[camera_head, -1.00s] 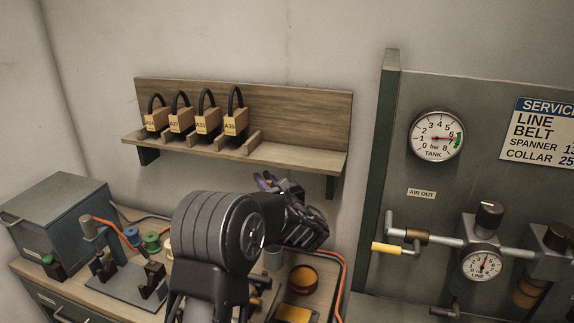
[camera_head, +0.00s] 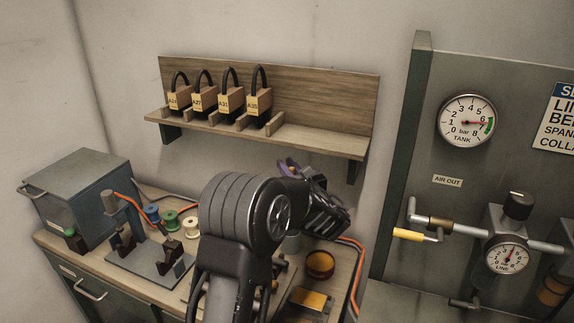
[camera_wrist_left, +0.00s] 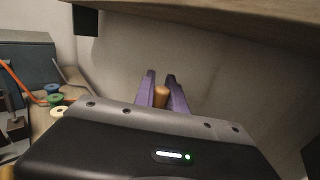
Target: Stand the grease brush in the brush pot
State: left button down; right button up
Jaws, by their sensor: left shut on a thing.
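My left gripper (camera_head: 288,166) is raised above the bench, in front of the wall and below the shelf. In the left wrist view its purple fingers (camera_wrist_left: 162,92) are shut on a rounded orange-brown wooden end, which looks like the grease brush's handle (camera_wrist_left: 161,97). The rest of the brush is hidden behind the gripper body. A grey cylinder, perhaps the brush pot (camera_head: 291,243), stands on the bench below the gripper, mostly hidden by my arm. My right gripper is in neither view.
A wooden shelf (camera_head: 320,139) with several padlocks hangs close above the gripper. A round red tin (camera_head: 320,265) and a yellow-topped tray (camera_head: 309,298) lie on the bench. Spools (camera_head: 170,220), a clamp stand (camera_head: 150,262) and a grey box (camera_head: 78,190) are left. A gauge panel (camera_head: 400,150) rises right.

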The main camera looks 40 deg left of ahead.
pick_arm(q)
notch_tip(320, 180, down, 10)
jog(key=b, duration=0.7)
jog(key=shift+r, duration=0.1)
dwell(0.3)
jog(key=c, duration=1.3)
grip_release()
jog(key=b+v, duration=0.1)
jog(key=v, duration=0.6)
jog(key=shift+s+d, duration=0.2)
jog(key=shift+d, duration=0.15)
